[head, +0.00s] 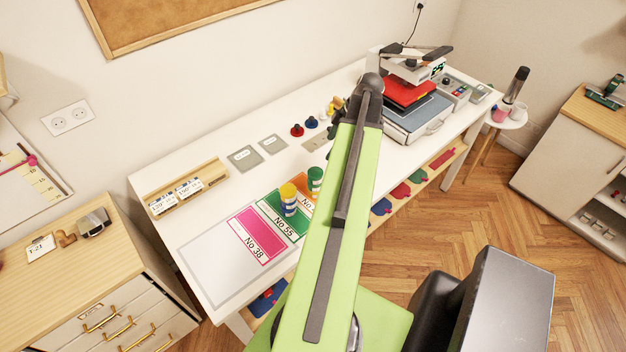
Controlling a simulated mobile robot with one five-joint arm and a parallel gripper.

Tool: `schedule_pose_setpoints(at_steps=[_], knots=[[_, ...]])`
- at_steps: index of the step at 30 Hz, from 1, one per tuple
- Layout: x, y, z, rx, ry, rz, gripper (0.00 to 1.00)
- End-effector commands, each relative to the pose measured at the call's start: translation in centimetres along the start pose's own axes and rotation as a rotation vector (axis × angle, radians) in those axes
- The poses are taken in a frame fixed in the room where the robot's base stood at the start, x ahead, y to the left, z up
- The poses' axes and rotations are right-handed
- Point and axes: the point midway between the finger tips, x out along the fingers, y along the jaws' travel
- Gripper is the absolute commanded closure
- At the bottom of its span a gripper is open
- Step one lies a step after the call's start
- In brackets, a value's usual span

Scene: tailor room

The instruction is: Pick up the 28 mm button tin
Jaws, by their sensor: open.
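I cannot make out any label reading 28 mm, so I cannot tell which thing is the button tin. A short cylinder with a yellow top and a blue and white side (288,200) stands upright on the green No 55 card (279,216) on the white table. A green-topped cylinder (315,180) stands just behind it to the right, close to my arm. Flat grey labelled squares lie farther back, one at the left (245,158) and one beside it (272,144). My green arm reaches across the table's middle; my gripper is hidden behind it.
On the white table (190,222) are a pink No 38 card (257,234), a wooden label rack (187,186), red (297,131) and blue (312,122) knobs, and a heat press (414,106) at the right. A drawer cabinet (130,285) stands left.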

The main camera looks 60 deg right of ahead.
Motion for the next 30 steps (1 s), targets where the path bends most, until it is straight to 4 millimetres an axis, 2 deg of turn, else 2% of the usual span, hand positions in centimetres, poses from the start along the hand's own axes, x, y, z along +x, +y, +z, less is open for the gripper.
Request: schedule_pose_setpoints(at_steps=[1, 3, 12, 20, 30], knots=[[2.0, 0.0, 0.4, -0.001, 0.0, 0.0, 0.24], [3.8, 0.0, 0.5, 0.0, 0.0, 0.0, 0.24], [10.2, -0.1, 0.4, 0.0, -0.001, 0.0, 0.24], [10.7, -0.1, 0.2, 0.002, -0.001, 0.0, 0.24], [15.8, -0.2, 0.6, 0.001, -0.001, 0.0, 0.24]])
